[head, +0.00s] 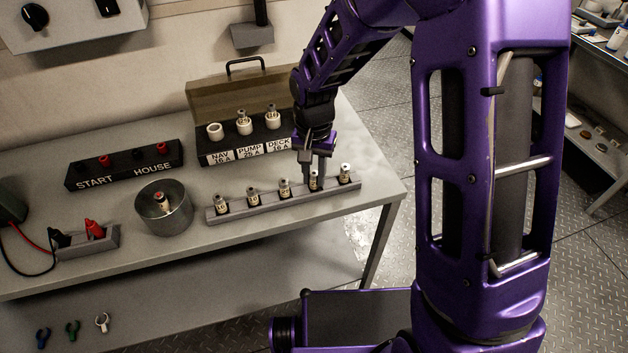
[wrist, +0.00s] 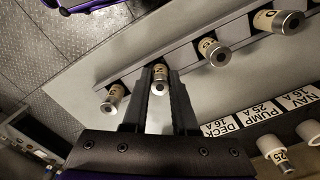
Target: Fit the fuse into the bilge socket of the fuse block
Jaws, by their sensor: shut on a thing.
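The fuse block (head: 207,147) is dark with an open brown lid. Its sockets are labelled NAV, PUMP and DECK; I see no bilge label. The NAV socket (head: 214,130) looks empty, while PUMP and DECK each hold a fuse. A grey rack (head: 268,206) in front holds several upright fuses in a row. My gripper (head: 315,178) is shut on the fuse second from the right (head: 314,183), which also shows between the fingers in the wrist view (wrist: 159,78). That fuse is still in line with the rack; I cannot tell whether it is lifted.
A metal cup (head: 164,218) with a fuse-like piece inside stands left of the rack. The START/HOUSE switch panel (head: 125,165) is further left. A small box (head: 88,243) with red and black clips sits at the front left. Bench is clear between rack and fuse block.

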